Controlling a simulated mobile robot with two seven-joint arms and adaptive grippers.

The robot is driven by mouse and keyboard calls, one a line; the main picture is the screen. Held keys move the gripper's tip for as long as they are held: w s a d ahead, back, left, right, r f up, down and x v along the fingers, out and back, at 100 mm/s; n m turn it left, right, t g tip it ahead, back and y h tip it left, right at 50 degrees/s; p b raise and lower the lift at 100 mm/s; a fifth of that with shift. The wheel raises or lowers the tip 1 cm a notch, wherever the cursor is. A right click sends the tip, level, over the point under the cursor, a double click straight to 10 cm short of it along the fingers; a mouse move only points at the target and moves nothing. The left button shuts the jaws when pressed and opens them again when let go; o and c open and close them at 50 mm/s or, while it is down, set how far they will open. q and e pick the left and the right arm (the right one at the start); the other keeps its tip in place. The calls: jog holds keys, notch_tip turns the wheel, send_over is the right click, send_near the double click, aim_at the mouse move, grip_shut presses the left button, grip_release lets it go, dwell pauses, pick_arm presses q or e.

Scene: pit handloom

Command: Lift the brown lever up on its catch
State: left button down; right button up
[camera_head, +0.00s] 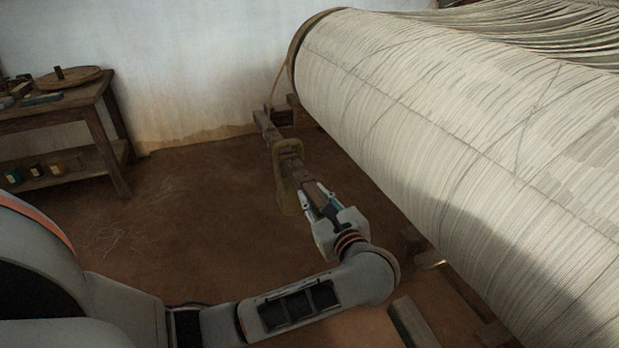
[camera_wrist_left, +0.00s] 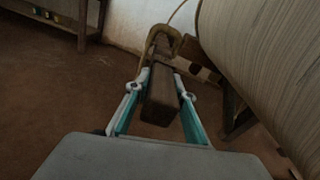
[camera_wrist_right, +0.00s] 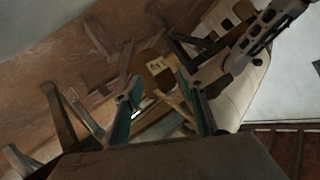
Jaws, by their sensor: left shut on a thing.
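The brown lever (camera_head: 281,152) is a long dark wooden bar running from beside the big roller's end towards me. My left gripper (camera_head: 318,195) is shut on its near end, one finger on each side. In the left wrist view the lever's blunt end (camera_wrist_left: 161,102) sits between the teal-lined fingers (camera_wrist_left: 162,82). A yellowish-brown hoop (camera_head: 284,196), apparently the catch, goes around the lever just beyond my fingers; it also shows in the left wrist view (camera_wrist_left: 190,46). I cannot tell whether the lever rests on it. My right gripper (camera_wrist_right: 160,108) is open, with nothing held between its fingers.
A large roller wound with pale threads (camera_head: 440,130) fills the right, close beside my left arm. A cord runs from its end to the lever's far end. A wooden table (camera_head: 95,97) with tools stands at the left. The earth floor (camera_head: 190,200) between is clear.

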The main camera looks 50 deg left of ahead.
pick_arm(q)
notch_tip(320, 180, up, 5)
jog(key=shift+w+a+f+p, duration=0.1)
jog(key=shift+a+f+p, duration=0.05)
jog(key=shift+p, duration=0.3)
jog(key=shift+f, duration=0.4)
pick_arm(e)
jog(key=shift+w+d+r+n, duration=0.2)
jog(key=shift+d+n, duration=0.3)
jog(key=shift+w+d+r+n, duration=0.15)
jog(key=shift+d+n, duration=0.3)
jog(key=shift+n, duration=0.05)
pick_arm(q)
jog(key=c, duration=1.7)
grip_release()
jog(key=shift+h, duration=0.3)
notch_tip(320, 180, up, 10)
jog(key=shift+f, duration=0.1)
